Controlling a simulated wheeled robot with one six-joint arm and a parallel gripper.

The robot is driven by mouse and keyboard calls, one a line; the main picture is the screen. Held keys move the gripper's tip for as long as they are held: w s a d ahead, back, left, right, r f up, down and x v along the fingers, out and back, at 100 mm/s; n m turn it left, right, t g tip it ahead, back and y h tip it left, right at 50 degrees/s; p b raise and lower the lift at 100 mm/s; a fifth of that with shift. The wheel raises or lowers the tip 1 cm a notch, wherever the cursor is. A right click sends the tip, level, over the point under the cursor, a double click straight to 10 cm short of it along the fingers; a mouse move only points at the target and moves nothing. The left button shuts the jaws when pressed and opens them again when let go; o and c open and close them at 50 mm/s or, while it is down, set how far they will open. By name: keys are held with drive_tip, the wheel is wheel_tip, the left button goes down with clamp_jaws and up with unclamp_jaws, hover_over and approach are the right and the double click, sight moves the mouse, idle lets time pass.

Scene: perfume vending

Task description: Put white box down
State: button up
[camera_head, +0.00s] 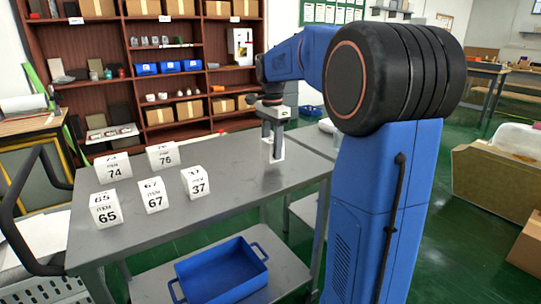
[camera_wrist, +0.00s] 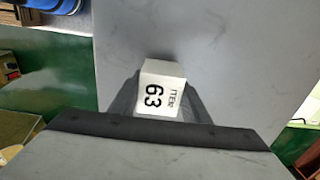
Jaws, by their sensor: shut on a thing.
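My gripper (camera_head: 272,147) points down above the right part of the grey table (camera_head: 230,190). It is shut on a white box, which is small between the fingers in the head view. Whether the box touches the table I cannot tell.
Several other white numbered boxes stand on the table's left half, among them 37 (camera_head: 195,182), 67 (camera_head: 153,196) and 65 (camera_head: 105,209). A blue tray (camera_head: 222,272) sits on the lower shelf. The tabletop around my gripper is clear.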

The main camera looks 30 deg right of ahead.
drive_tip(key=shift+f, duration=1.35)
drive_tip(key=shift+f, duration=0.15)
drive_tip(key=o, duration=1)
drive_tip(key=shift+o, duration=0.2)
